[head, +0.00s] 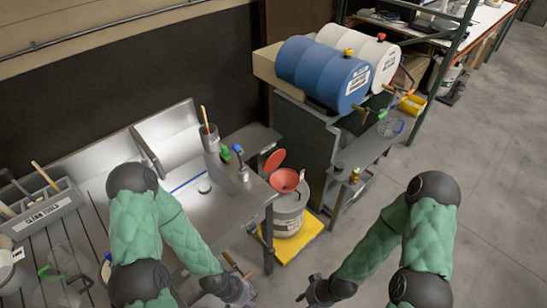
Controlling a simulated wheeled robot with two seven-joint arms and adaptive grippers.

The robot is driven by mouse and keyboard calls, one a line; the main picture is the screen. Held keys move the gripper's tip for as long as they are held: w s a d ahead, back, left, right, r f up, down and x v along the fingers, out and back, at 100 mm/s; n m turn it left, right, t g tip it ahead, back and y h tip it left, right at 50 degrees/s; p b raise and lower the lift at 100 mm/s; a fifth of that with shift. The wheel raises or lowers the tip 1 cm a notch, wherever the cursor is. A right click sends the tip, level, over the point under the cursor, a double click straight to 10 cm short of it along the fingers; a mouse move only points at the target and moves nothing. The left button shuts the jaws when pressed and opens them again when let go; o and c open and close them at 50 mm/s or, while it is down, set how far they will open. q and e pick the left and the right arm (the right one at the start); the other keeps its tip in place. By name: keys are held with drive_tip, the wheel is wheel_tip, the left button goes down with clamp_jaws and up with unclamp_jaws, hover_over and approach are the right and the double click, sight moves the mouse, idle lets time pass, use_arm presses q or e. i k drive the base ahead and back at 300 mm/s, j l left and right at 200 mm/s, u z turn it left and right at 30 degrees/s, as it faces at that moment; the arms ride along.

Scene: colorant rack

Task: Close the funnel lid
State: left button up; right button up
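The red funnel (285,181) sits on top of a grey drum (289,212) between the sink bench and the dark cabinet. Its round red lid (274,160) stands raised and tilted up at the funnel's back left edge, so the funnel mouth shows open. My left gripper (246,295) is low at the bottom of the view, in front of and left of the drum, apart from the lid. My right gripper (305,296) is also at the bottom edge, right of the left one and apart from the funnel. Both are small and dark, and their finger gaps are unclear.
The drum stands on a yellow platform (297,241). The metal sink bench (215,215) is on the left. Blue (318,70) and white (365,50) barrels lie on the cabinet behind, right. A small side shelf (352,180) is right of the drum. Floor at right is clear.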

sight(272, 162)
drive_tip(key=i+l, duration=0.2)
drive_tip(key=l, duration=0.15)
drive_tip(key=i+l+u, duration=0.2)
drive_tip(key=i+l, duration=0.15)
drive_tip(key=l, duration=0.3)
drive_tip(key=i+l, duration=0.15)
drive_tip(key=l, duration=0.2)
drive_tip(key=i+l+u, duration=0.1)
drive_tip(key=i+l, duration=0.5)
drive_tip(key=l, duration=0.25)
drive_tip(key=i+l+u, duration=0.15)
drive_tip(key=i+l, duration=0.2)
drive_tip(key=i+l+u, duration=0.1)
drive_tip(key=i+l, duration=0.15)
drive_tip(key=l, duration=0.3)
